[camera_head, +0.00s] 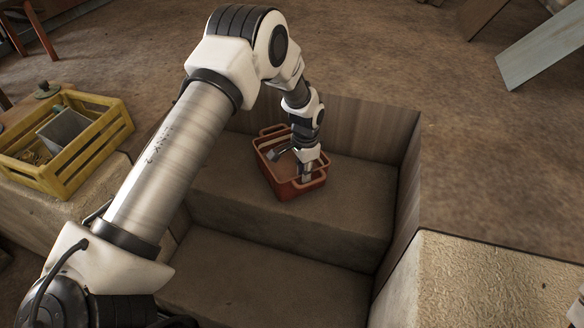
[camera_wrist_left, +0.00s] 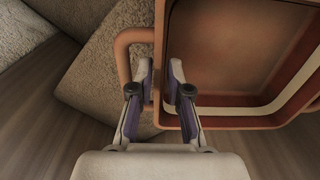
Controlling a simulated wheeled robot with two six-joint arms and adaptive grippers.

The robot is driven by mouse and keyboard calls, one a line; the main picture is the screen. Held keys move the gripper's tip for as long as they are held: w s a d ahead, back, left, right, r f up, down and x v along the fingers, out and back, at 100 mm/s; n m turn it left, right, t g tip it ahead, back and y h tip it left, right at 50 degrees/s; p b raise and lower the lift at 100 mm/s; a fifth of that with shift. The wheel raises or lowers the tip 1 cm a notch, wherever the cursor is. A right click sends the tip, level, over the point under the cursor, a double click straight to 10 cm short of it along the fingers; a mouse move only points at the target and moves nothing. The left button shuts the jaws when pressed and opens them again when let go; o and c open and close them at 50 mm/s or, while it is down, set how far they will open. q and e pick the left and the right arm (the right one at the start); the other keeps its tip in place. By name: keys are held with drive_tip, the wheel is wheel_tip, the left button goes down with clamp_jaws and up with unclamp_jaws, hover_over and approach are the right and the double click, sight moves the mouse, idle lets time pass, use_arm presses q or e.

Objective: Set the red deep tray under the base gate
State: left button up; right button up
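The red deep tray (camera_head: 289,187) sits on the upper step inside a wooden-walled enclosure, seen in the head view. It has a loop handle at each end. My left gripper (camera_head: 294,161) reaches down over the tray's near-right part. In the left wrist view, the tray (camera_wrist_left: 245,45) fills the upper right, empty inside. My right gripper is not in view. I cannot identify the base gate.
The upper step (camera_head: 285,210) drops to a lower step (camera_head: 260,283). Wooden walls (camera_head: 408,195) close the right and far sides. A yellow crate (camera_head: 95,158) holding a grey container stands left. A tan block (camera_head: 480,285) stands at the lower right. The lower step is bare.

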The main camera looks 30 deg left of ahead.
use_arm(q)
drive_tip(key=f, duration=0.3)
drive_tip(key=f+b, duration=0.1)
drive_tip(key=f, duration=0.1)
drive_tip(key=shift+w+d+f, duration=0.1)
drive_tip(key=shift+w, duration=0.3)
clamp_jaws()
drive_tip(key=shift+s+r, duration=0.1)
drive_tip(key=shift+r, duration=0.1)
